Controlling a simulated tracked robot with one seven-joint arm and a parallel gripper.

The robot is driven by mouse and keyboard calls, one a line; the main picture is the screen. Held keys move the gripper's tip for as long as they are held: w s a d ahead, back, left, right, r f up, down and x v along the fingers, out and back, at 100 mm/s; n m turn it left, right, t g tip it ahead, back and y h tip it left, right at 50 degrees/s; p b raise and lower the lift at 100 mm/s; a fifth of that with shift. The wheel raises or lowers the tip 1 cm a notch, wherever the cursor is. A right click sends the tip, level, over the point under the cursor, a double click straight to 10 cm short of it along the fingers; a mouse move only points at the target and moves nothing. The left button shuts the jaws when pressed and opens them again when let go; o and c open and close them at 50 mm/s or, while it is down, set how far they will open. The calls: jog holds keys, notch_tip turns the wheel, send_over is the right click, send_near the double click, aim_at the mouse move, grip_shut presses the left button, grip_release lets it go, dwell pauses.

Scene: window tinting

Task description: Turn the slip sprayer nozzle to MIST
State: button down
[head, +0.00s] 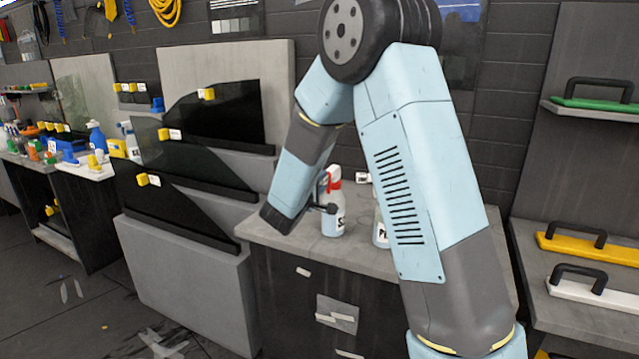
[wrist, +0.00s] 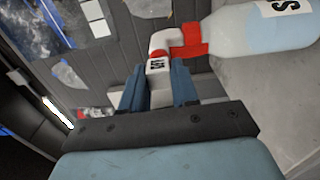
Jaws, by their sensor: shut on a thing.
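The slip sprayer (head: 333,218) stands upright on the grey bench top, a clear bottle with pale liquid, a black-lettered label and a red-and-white head. In the wrist view the sprayer (wrist: 262,32) lies sideways at the upper right, with a red collar (wrist: 190,42). Its white nozzle (wrist: 157,64) carries small dark lettering that I cannot read for certain. My gripper (wrist: 157,78) has its two blue fingers on either side of the nozzle and is shut on it. In the head view my gripper (head: 324,190) is beside the sprayer's head, partly hidden.
A second bottle (head: 380,230) stands close to the right, mostly hidden by my arm. A small label card (head: 363,178) is behind. Dark glass panels (head: 205,150) with yellow tabs stand on the left. Shelves with handled tools (head: 590,245) are on the right.

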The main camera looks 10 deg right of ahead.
jog(key=shift+d+f, duration=0.1)
jog(key=shift+f, duration=0.05)
jog(key=c, duration=0.9)
grip_release()
jog(key=v, duration=1.3)
jog(key=shift+s+a, duration=0.25)
jog(key=shift+a, duration=0.05)
